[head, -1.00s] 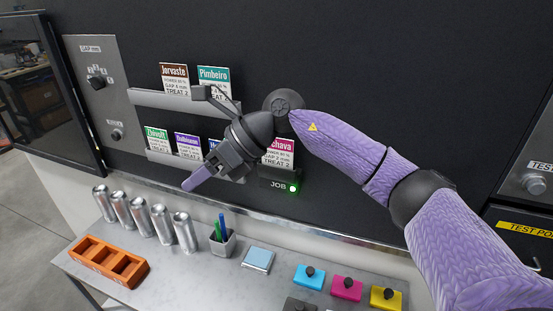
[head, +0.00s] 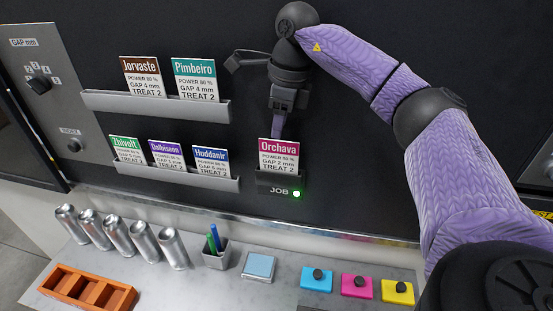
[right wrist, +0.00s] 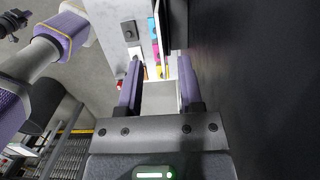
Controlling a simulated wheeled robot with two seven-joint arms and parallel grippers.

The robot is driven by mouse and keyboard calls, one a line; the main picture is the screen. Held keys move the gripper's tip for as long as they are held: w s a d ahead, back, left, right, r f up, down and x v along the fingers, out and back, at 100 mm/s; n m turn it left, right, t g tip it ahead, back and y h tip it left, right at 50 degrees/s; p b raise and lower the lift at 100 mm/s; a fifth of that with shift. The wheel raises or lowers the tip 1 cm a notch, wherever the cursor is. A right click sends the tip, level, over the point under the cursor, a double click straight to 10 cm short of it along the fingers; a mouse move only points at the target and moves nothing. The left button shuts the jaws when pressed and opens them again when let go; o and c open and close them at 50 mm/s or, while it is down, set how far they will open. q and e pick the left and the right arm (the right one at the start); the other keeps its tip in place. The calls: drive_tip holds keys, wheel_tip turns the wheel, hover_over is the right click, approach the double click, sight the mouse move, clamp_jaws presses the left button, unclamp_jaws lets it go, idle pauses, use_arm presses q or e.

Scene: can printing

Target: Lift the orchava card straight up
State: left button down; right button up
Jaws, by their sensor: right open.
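The Orchava card (head: 279,157) has a magenta header and stands upright in the lit JOB holder (head: 275,181) on the dark panel. My right gripper (head: 279,132) points down just above the card's top edge in the head view; its fingertips are at or very near that edge. In the right wrist view my right gripper (right wrist: 158,82) shows two purple fingers spread apart. I cannot make out the card clearly between them. A small dark part at the top left of the right wrist view may be my left gripper; its jaws cannot be read.
Two card racks hang left of the JOB holder; the upper rack (head: 150,105) holds two cards, the lower rack (head: 170,175) three. Below, the counter carries silver cans (head: 117,236), an orange tray (head: 122,300), a pen cup (head: 217,258) and coloured blocks (head: 357,287).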

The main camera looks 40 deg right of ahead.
sight(279, 143)
wheel_tip(279, 143, down, 5)
drive_tip(key=shift+p, duration=0.4)
drive_tip(key=shift+w, duration=0.1)
clamp_jaws()
idle(0.9)
